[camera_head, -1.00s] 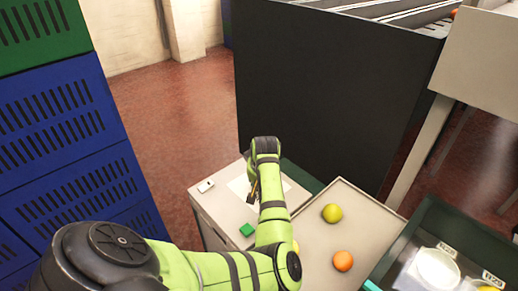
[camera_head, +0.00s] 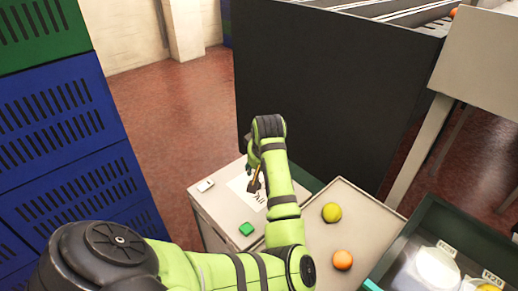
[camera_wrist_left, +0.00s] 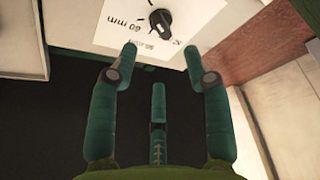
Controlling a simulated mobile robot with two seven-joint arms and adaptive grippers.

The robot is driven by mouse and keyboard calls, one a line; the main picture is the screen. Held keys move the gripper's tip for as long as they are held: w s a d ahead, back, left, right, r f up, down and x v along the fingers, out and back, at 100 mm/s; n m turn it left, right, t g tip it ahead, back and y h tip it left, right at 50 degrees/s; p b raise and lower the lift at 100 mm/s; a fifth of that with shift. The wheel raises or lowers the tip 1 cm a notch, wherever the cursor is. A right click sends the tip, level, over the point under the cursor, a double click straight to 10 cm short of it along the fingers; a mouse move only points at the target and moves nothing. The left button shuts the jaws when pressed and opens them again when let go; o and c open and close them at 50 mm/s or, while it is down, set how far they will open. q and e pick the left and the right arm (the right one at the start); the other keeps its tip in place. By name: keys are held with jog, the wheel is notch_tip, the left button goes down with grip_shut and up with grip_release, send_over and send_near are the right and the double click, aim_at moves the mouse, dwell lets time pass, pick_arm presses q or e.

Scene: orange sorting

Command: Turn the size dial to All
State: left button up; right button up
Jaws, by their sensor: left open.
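The size dial (camera_wrist_left: 160,21) is a dark knob on a white label (camera_wrist_left: 112,22) at the top of the left wrist view. An inverted "60 mm" is readable beside it; other print is cut off or unclear. In the head view the label (camera_head: 238,188) lies on a pale control box (camera_head: 212,208), and the dial (camera_head: 255,186) shows as a small dark shape below my gripper. My left gripper (camera_wrist_left: 160,50) is open and empty, its fingertips apart from the dial on its near side in the left wrist view. Where the dial points is unclear. My right gripper is not in view.
A green button (camera_head: 246,229) and a small white switch (camera_head: 205,186) sit on the box. A tray (camera_head: 325,225) beside it holds a yellow fruit (camera_head: 332,212) and an orange (camera_head: 342,260). A tall dark machine panel (camera_head: 330,90) stands behind; blue crates (camera_head: 60,130) are left.

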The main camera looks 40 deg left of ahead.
pick_arm(q)
jog(key=shift+v, duration=1.85)
jog(key=shift+a+f, duration=0.1)
